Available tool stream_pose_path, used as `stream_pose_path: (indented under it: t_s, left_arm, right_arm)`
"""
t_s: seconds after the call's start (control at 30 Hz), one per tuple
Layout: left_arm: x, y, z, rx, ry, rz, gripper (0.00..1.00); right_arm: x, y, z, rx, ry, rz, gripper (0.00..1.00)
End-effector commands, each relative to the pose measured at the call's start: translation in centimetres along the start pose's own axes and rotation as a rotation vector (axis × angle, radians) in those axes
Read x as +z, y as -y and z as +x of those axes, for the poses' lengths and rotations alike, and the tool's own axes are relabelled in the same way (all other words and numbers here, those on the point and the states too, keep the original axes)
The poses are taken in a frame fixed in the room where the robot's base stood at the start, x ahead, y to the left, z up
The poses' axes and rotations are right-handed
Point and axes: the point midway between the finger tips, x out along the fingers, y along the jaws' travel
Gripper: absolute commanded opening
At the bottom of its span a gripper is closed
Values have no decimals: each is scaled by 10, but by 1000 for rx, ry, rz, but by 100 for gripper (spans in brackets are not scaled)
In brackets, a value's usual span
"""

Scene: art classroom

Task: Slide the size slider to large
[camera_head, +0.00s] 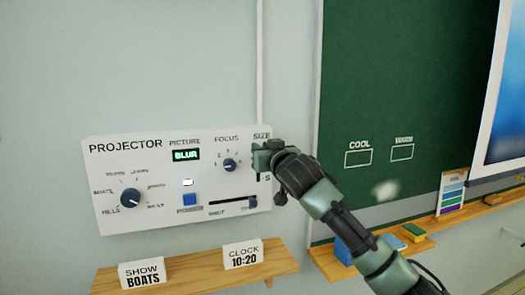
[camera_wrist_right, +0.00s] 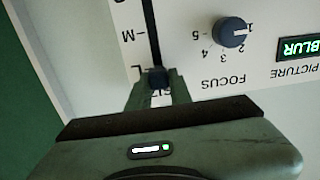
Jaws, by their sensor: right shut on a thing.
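The white projector panel (camera_head: 150,172) is on the wall at the left of the head view. Its size slider runs up and down at the panel's right side, mostly hidden there by my right gripper (camera_head: 262,156). In the right wrist view, which shows the panel upside down, the dark slider knob (camera_wrist_right: 157,77) sits between the fingertips of my right gripper (camera_wrist_right: 157,88). The gripper is shut on the knob. The knob is beside the L mark, at the L end of the slot (camera_wrist_right: 151,35), with M farther along. My left gripper is not in view.
The focus dial (camera_head: 230,165) is close left of my right gripper. A horizontal slider (camera_head: 233,202) lies lower on the panel. A wooden shelf (camera_head: 190,277) with two signs is below. A green chalkboard (camera_head: 400,90) is to the right.

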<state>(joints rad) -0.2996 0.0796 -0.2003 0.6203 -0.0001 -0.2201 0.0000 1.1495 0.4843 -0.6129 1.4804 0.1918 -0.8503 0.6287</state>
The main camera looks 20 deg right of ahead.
Motion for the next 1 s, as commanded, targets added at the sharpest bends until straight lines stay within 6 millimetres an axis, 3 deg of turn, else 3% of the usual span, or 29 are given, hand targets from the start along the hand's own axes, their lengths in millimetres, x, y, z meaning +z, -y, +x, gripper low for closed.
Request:
stream_pose_path:
  t_s: [0.17,0.2,0.27,0.67,1.0]
  left_arm:
    - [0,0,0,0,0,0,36]
    - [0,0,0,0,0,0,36]
    - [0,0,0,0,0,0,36]
    - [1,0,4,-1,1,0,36]
    - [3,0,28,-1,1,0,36]
  right_arm:
    - [-8,-2,-1,1,-16,1,0]
    - [-8,-2,-1,1,-17,1,28]
    - [-8,-2,-1,1,-17,1,42]
    - [-3,-1,-7,0,-12,1,42]
    - [-2,-1,-58,0,-15,0,42]
